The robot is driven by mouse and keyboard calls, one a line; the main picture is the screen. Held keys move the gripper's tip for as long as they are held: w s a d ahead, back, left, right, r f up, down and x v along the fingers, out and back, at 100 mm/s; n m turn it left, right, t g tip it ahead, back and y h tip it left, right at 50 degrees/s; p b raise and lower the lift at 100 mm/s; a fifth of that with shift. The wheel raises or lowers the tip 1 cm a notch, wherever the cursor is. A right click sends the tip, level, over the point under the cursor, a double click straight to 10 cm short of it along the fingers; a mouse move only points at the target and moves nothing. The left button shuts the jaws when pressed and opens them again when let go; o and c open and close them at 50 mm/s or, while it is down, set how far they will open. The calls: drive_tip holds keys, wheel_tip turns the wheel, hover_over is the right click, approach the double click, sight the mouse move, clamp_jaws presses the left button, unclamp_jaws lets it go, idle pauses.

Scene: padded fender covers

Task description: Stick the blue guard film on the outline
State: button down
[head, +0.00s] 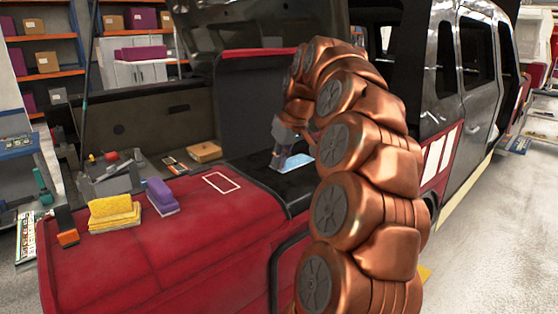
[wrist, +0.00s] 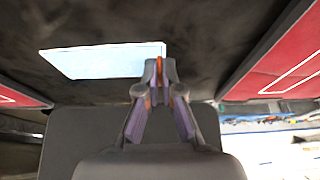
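A white rectangular outline (head: 221,182) is marked on the red fender cover (head: 150,240) in the head view. The pale blue guard film (head: 297,163) lies over the dark surface right of that cover. In the wrist view the film (wrist: 95,62) lies left of my fingertips, its right edge close beside them. My gripper (head: 279,160) is low over the dark surface at the film. In the wrist view its fingertips (wrist: 159,70) come together with a thin orange strip between them. I cannot tell whether they touch the film. The wrist view also shows a white-lined red cover (wrist: 275,72) at right.
A yellow sponge (head: 115,212) and a purple block (head: 161,196) sit on the red cover. An orange-tipped tool (head: 66,228) lies at its left edge. A cardboard box (head: 204,151) stands behind. The raised hood and windshield area border the dark surface.

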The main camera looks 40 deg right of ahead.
drive_tip(key=shift+f, duration=0.15)
drive_tip(key=c, duration=1.2)
unclamp_jaws()
drive_tip(key=shift+c, duration=0.2)
drive_tip(key=o, duration=0.4)
drive_tip(key=shift+r+p, duration=1.85)
drive_tip(key=shift+r, duration=1.8)
